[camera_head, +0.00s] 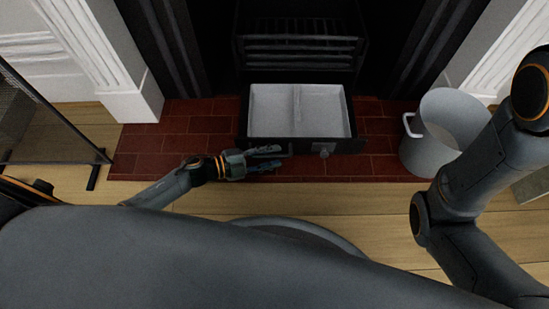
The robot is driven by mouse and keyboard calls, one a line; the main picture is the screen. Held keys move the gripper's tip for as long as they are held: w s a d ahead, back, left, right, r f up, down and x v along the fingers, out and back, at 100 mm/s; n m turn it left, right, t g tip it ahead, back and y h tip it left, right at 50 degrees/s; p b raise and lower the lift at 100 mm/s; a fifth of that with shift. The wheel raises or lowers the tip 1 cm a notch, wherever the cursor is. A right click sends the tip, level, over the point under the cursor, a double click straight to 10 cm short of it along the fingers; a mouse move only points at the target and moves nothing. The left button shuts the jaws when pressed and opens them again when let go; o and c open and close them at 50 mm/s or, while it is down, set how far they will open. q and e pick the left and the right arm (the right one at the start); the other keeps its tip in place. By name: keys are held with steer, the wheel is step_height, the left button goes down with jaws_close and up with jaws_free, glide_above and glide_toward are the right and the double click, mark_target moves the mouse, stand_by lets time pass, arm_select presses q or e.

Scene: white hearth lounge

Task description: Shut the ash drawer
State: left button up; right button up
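The ash drawer (243,125) is pulled out from under the fireplace grate, over the brick hearth. Its dark walls surround a pale grey inside. A small knob (323,151) shows on the right part of its front. My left gripper (280,158) is just in front of the drawer's left front part, with its fingers pointing right. The fingers stand apart with nothing seen between them. I cannot tell whether they touch the drawer front. My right arm is at the right, but its gripper is out of view.
The black grate (300,48) stands behind the drawer. A grey metal bucket (420,150) with a handle stands right of the drawer. Red brick hearth (190,133) lies bare to the left. A dark mesh screen (45,135) stands at far left.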

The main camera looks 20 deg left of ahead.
arm_select(q)
steer(key=shift+w+d+f, duration=0.1)
steer(key=shift+w+d, duration=0.25)
steer(key=shift+d, duration=0.15)
jaws_close()
